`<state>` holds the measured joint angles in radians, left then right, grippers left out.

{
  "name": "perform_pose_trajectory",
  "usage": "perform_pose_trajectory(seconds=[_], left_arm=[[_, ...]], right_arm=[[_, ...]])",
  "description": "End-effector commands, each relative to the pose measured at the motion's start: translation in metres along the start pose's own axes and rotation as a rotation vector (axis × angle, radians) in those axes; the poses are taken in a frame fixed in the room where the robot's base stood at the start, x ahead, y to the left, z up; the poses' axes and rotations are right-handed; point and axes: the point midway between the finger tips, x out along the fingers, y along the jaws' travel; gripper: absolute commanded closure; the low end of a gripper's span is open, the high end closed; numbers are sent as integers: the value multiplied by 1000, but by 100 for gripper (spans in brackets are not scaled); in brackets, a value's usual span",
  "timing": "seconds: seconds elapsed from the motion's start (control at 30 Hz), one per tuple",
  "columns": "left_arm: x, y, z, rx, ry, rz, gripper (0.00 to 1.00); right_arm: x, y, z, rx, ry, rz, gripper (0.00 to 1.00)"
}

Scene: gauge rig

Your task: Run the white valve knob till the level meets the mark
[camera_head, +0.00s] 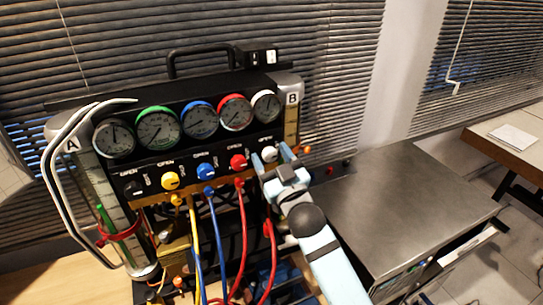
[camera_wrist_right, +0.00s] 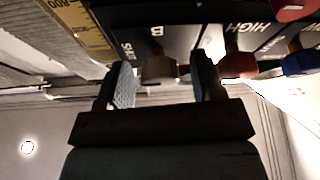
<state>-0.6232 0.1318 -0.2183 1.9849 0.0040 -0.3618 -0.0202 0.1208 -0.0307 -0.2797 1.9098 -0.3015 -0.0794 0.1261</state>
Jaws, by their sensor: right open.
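The white valve knob (camera_head: 269,153) is the rightmost in the row on the black gauge panel (camera_head: 190,150). My right gripper (camera_head: 273,161) is open at this knob, with one finger to each side. In the right wrist view a knob (camera_wrist_right: 160,68), dull grey-brown in shadow, sits between the spread fingers (camera_wrist_right: 165,80); contact cannot be told. Tube A (camera_head: 122,215), on the left, has a red ring and a green strip inside. Tube B (camera_head: 291,128), on the right, is partly hidden by my arm; its level cannot be read. My left gripper is not in view.
The red knob (camera_head: 238,162) is close beside my right gripper, followed leftward by the blue knob (camera_head: 206,172) and yellow knob (camera_head: 170,181). Coloured hoses hang below, including a red hose (camera_head: 243,225). A bare metal-topped cabinet (camera_head: 410,205) stands to the right.

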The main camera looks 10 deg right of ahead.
Motion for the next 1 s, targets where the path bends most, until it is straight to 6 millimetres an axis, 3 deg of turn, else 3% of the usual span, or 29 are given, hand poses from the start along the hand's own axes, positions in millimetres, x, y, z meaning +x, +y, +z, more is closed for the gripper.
perform_pose_trajectory(seconds=[0.07, 0.27, 0.47, 0.8, 1.0], left_arm=[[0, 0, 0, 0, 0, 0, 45], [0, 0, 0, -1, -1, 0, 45], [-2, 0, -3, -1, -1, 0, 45], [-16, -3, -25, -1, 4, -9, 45], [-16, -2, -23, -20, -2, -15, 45]], right_arm=[[0, 0, 0, 0, 0, 0, 41], [0, 0, 0, 0, 0, 0, 87], [0, 1, -2, -34, 0, -14, 88], [1, 2, -3, -348, -1, -145, 88], [0, 1, -1, -422, 0, -175, 88]])
